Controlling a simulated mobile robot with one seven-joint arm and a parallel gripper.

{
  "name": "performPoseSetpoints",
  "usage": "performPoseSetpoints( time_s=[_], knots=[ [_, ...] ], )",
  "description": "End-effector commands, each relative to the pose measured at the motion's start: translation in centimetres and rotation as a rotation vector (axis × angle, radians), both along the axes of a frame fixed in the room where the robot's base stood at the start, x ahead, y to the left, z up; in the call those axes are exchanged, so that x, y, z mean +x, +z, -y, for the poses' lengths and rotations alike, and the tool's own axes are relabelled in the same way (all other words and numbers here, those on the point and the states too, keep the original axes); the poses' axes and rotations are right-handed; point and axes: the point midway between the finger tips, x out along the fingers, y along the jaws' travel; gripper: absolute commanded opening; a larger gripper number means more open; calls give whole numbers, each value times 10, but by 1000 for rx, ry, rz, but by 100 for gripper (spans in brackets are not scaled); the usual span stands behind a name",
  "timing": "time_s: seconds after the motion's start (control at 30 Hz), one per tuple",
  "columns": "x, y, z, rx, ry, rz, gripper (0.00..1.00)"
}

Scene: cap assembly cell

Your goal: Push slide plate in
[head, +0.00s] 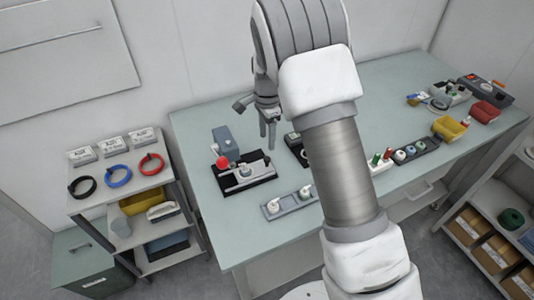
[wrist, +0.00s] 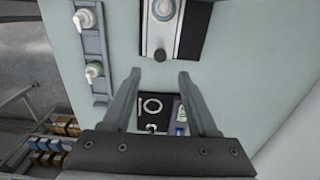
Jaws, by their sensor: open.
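A press-like fixture with a black base, grey-blue block and red ball (head: 223,162) stands on the left part of the table. Its pale slide plate (head: 239,181) lies on the black base. In the wrist view the slide plate (wrist: 153,35) shows at the top, with a dark round knob (wrist: 160,55) at its near end and a ring-shaped part on it. My gripper (head: 268,146) is above the table, just right of the fixture. In the wrist view my gripper (wrist: 160,78) is open with nothing between its fingers. The fingertips appear apart from the knob.
A grey rack (head: 290,203) with white-capped parts lies in front of the fixture. A black tray (wrist: 158,108) with a ring shows between my fingers, below them. More racks and red and yellow bins (head: 448,128) stand at right. A shelf cart (head: 118,184) stands at left.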

Motion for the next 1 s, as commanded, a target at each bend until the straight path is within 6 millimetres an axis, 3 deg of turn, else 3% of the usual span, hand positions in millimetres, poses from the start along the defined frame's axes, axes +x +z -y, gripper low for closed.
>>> performPoseSetpoints(
  time_s=[0.2, 0.4, 0.8, 1.0],
  knots=[
    [-1, -46, 1, -1, -1, -4, 59],
    [0, -72, 0, 0, 0, -2, 59],
    [0, -79, 0, 0, 1, 1, 59],
    [0, -79, 0, 0, 1, 1, 25]
  ],
)
